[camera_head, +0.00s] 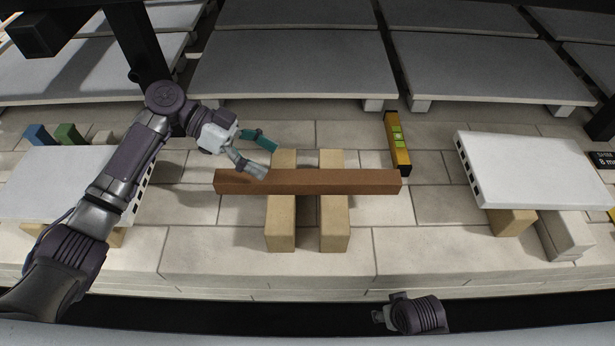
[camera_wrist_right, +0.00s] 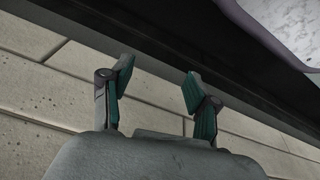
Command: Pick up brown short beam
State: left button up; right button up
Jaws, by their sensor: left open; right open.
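The brown short beam (camera_head: 320,182) lies level across two tan blocks, the left one (camera_head: 281,222) and the right one (camera_head: 333,222), in the head view. My left gripper (camera_head: 264,156) is open at the beam's left end. One finger overlaps the beam's top edge in the picture and the other is behind it; I cannot tell whether they touch. My right gripper (camera_wrist_right: 155,80) is open and empty in the right wrist view, over the pale brick surface and a dark gap. Part of my right arm shows at the bottom of the head view.
A white slab (camera_head: 530,168) rests on blocks at right, another (camera_head: 45,185) at left. Blue (camera_head: 38,135) and green (camera_head: 68,134) blocks stand at far left. Grey slabs (camera_head: 290,65) line the back.

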aim_at(298, 173)
pick_arm(q)
jog(key=x, duration=0.9)
jog(key=shift+w+f, duration=0.1)
jog(key=shift+w, duration=0.1)
grip_shut()
